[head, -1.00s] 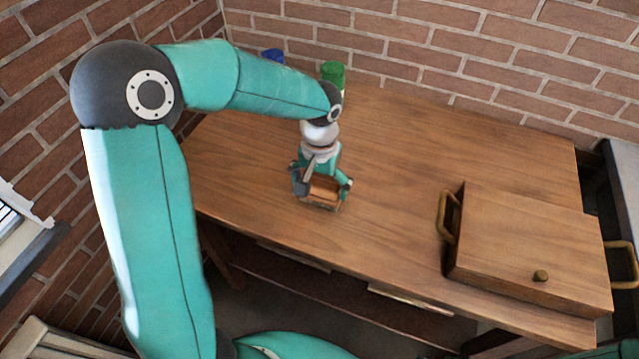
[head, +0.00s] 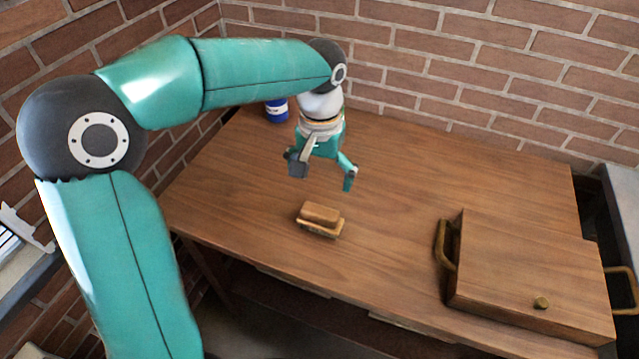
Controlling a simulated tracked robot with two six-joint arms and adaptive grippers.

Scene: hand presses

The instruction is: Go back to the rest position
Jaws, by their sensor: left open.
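My left gripper (head: 322,175) is open and empty. It hangs above the wooden table, up and behind a small wooden block-like object (head: 320,215), and is apart from it. The small object has a flat base and a narrower block on top, and lies on the table near its front edge. My left arm reaches in from the left and across the back of the table. My right gripper is not in view.
A wooden box (head: 530,270) with brass handles and a small knob stands on the right of the table (head: 430,170). A blue can (head: 276,110) stands at the back left. Brick walls close off the back and left. The table's middle is clear.

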